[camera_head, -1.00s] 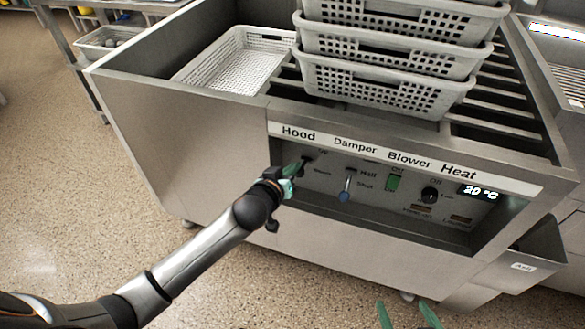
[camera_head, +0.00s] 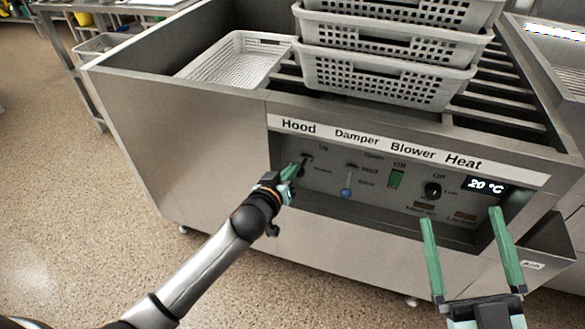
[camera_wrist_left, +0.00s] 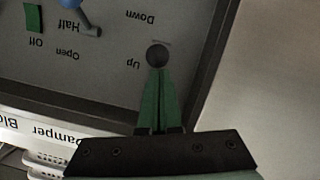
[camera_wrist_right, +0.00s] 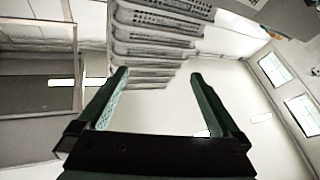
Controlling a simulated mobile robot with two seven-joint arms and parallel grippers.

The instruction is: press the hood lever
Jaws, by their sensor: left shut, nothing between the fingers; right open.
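The hood lever (camera_head: 306,158) is under the "Hood" label at the left of the recessed control panel (camera_head: 330,205). In the left wrist view its dark round knob (camera_wrist_left: 157,55) sits between the words "Up" and "Down", nearer "Up". My left gripper (camera_head: 294,169) is shut and empty, its green fingertips at the lever. In the left wrist view the closed tips (camera_wrist_left: 160,72) meet the knob's edge; whether they press on it I cannot tell. My right gripper (camera_head: 460,222) is open and empty, in front of the panel's right side.
The damper lever (camera_head: 347,190), green blower switch (camera_head: 397,179) and heat knob (camera_head: 433,190) lie to the right of the hood lever. Stacked perforated baskets (camera_head: 390,80) and a single basket (camera_head: 235,62) stand on top. The floor (camera_head: 80,200) at left is clear.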

